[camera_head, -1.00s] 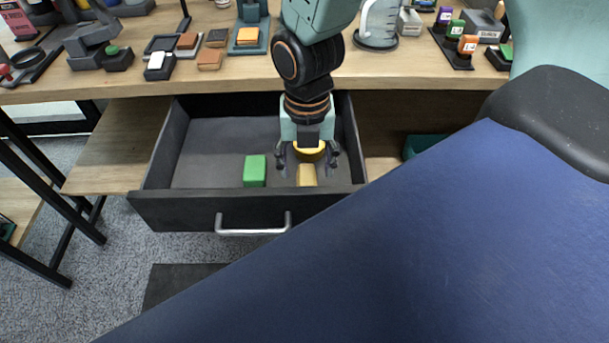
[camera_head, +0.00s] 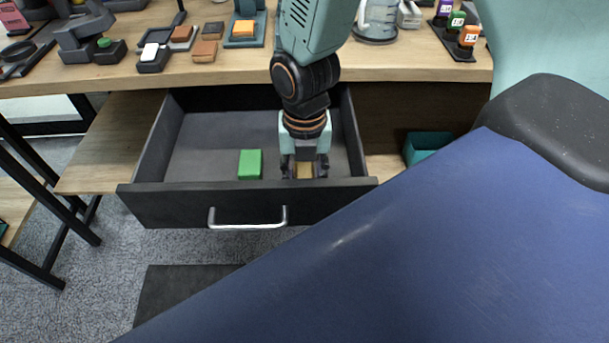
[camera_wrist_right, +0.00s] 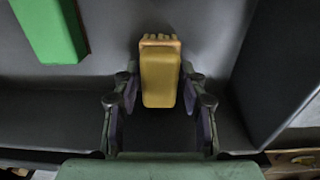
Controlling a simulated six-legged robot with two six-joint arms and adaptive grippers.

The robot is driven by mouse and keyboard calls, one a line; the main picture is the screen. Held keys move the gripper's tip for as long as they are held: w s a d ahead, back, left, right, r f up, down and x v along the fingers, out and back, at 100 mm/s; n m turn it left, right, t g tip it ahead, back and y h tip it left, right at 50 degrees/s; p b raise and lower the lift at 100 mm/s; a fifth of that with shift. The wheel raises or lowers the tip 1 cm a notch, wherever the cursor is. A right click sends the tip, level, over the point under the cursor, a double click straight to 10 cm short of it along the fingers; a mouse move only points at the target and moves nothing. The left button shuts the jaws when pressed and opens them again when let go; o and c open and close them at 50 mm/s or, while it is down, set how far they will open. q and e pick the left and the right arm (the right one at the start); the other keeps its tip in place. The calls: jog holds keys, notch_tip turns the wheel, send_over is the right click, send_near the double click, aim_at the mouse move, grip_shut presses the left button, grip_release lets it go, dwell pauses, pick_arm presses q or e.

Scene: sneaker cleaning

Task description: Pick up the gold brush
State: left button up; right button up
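The gold brush (camera_wrist_right: 160,78) lies on the drawer floor, with its bristle end away from my wrist in the right wrist view. In the head view only a small gold patch (camera_head: 304,171) shows between the fingers. My right gripper (camera_wrist_right: 159,88) is low in the drawer with its fingers apart, one on each side of the brush and close to its sides. I cannot see clear contact. In the head view, this gripper (camera_head: 305,169) is at the drawer's front right. My left gripper is not in view.
A green block-like item (camera_head: 250,164) lies left of the gripper in the open drawer (camera_head: 165,206). The drawer's front wall and right wall are close by. The tabletop above (camera_head: 210,72) holds several brushes, pads and bottles. A large blue surface (camera_head: 400,250) covers the lower right.

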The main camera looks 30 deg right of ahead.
aim_at(304, 169)
jog(key=c, duration=0.7)
notch_tip(304, 169, up, 10)
jog(key=p, duration=0.4)
jog(key=shift+w, duration=0.1)
jog(key=o, duration=0.5)
jog(key=c, duration=0.4)
